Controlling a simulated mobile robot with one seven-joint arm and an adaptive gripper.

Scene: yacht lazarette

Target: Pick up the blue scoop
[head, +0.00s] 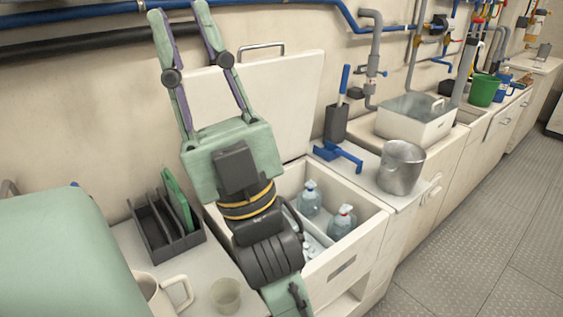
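A blue scoop-like object (338,154) lies on the white counter, just right of the open bin. A dark grey holder or scoop with a blue upright handle (344,80) stands right behind it; I cannot tell which it is. My gripper (179,11) is at the upper left, its two long green fingers spread apart and pointing up along the wall. It is open, with nothing between the fingers. It is well left of and above the blue object, not touching it.
The open bin (365,226) holds bottles (340,222), its lid (290,95) raised behind my arm. A metal pot (401,167) stands close right of the blue object. A dark rack (155,235), a mug (160,292) and a cup (225,294) are at lower left. Pipes line the wall.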

